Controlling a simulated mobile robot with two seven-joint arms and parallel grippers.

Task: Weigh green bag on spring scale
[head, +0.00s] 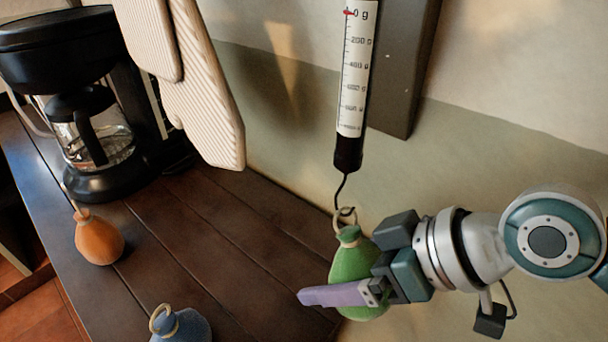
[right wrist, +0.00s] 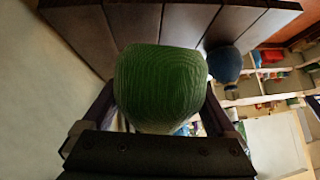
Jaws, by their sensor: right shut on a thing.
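The green bag (head: 351,262) is upright with a ring (head: 345,220) on top. My right gripper (head: 366,285) is shut on it, coming from the right. The spring scale (head: 356,75) hangs on the wall above. Its red marker is at the 0 g mark. Its dark hook (head: 341,190) reaches down to the bag's ring and overlaps it in the head view; I cannot tell whether the ring is threaded on it. In the right wrist view the green bag (right wrist: 162,88) fills the space between the fingers. My left gripper is not in view.
An orange bag (head: 99,240) and a blue bag (head: 182,325) stand on the dark wooden counter (head: 200,225). A coffee maker (head: 75,110) is at the left. Ribbed beige boards (head: 203,110) are at upper left. The blue bag also shows in the right wrist view (right wrist: 225,64).

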